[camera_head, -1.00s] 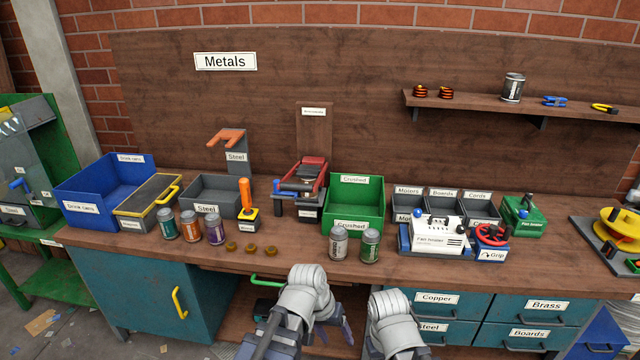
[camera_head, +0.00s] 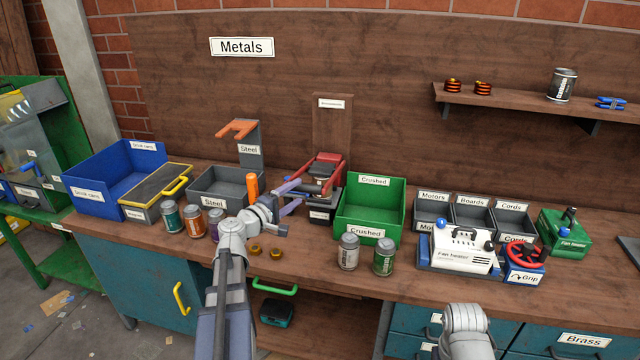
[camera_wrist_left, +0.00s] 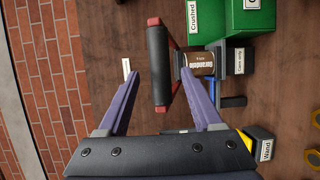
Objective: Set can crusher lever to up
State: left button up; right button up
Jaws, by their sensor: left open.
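The can crusher (camera_head: 325,168) stands on the bench left of the green Crushed bin, with red side arms and a dark body. In the left wrist view, its lever (camera_wrist_left: 158,65) is a black bar with red ends, and a brown labelled can (camera_wrist_left: 201,63) sits beside it. My left gripper (camera_head: 297,194) is open in front of the crusher. In the left wrist view, its purple fingers (camera_wrist_left: 159,73) stand on either side of the black bar, with gaps showing. The lever's exact angle is hard to tell. My right arm shows at the bottom right, but its gripper is not visible.
The green Crushed bin (camera_head: 371,229) is close on the crusher's right. A grey Steel bin (camera_head: 215,203) and an orange-handled wand (camera_head: 252,186) are on its left. Cans (camera_head: 348,252) (camera_head: 384,257) stand near the front edge.

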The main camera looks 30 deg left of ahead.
pick_arm(q)
jog(key=w+d, duration=0.1)
jog(key=w, duration=0.6)
jog(key=shift+w+d+f, duration=0.15)
jog(key=shift+w+f, duration=0.05)
jog(key=shift+w, duration=0.15)
grip_shut()
dwell(1.2)
